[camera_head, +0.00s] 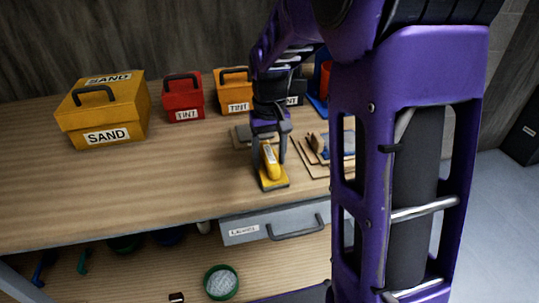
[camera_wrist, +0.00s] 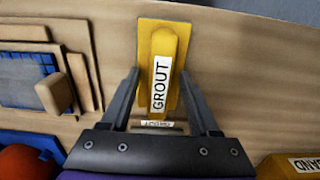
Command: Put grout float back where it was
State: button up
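The grout float (camera_head: 273,183) has a yellow base and handle and is near the front edge of the workbench. In the wrist view the float (camera_wrist: 160,90) carries a white GROUT label, its handle between my fingers. My gripper (camera_head: 269,158) points down over it; the wrist view also shows my gripper (camera_wrist: 159,72). Its fingers are apart, with gaps visible beside the handle. A flat grey piece (camera_head: 240,137) lies on the bench just behind the gripper. A small white label (camera_wrist: 157,124) shows between the finger bases; its text is hard to read.
A wooden frame with a blue mosaic panel (camera_wrist: 25,80) and a wooden block (camera_wrist: 54,94) is beside the float. SAND (camera_head: 105,115), red TINT (camera_head: 183,100) and orange TINT (camera_head: 232,92) boxes stand behind. A grey drawer (camera_head: 250,228) is below the bench edge. The bench's left front is clear.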

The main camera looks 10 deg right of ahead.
aim_at(269, 154)
jog(key=shift+r, duration=0.1)
notch_tip(269, 154, up, 12)
jog(key=p, duration=0.2)
dwell(0.3)
jog(key=shift+r, duration=0.1)
